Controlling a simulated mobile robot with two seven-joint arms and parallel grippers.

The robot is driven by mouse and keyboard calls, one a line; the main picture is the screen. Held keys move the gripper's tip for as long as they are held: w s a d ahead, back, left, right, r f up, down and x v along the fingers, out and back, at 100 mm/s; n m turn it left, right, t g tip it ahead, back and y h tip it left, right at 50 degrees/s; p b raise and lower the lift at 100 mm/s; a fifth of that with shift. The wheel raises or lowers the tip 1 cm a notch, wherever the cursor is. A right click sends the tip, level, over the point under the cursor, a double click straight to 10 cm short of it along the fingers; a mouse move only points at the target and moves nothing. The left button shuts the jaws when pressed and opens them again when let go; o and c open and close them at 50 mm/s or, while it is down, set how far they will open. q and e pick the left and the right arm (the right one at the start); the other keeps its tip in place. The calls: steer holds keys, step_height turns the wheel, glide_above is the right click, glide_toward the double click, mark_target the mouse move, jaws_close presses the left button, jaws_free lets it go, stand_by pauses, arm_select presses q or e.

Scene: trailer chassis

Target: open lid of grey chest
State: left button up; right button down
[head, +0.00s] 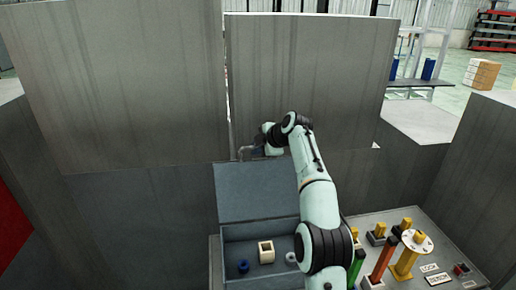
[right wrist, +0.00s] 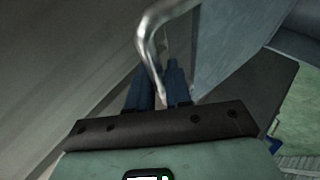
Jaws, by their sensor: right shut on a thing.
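The grey chest (head: 262,233) stands at bottom centre in the head view with its lid (head: 255,190) raised, so its inside shows. The lid stands steeply up in front of the grey wall panels. A bent metal handle (head: 241,151) is at the lid's top edge; the handle (right wrist: 150,45) also crosses the fingers in the right wrist view. My right gripper (head: 257,152) is at the lid's top edge, shut on the handle, its blue fingers (right wrist: 158,78) close together. My right arm hides the chest's right side. My left gripper is not in view.
In the chest lie a blue piece (head: 243,266), a beige square block (head: 266,251) and a white ring (head: 291,258). To its right, a grey panel (head: 440,262) carries several upright coloured posts.

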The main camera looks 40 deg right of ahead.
stand_by(0.3)
steer(key=c, duration=1.1)
jaws_free()
steer(key=shift+f, duration=0.1)
steer(key=v, duration=1.3)
steer(key=shift+s+b, duration=0.2)
steer(key=shift+b, duration=0.1)
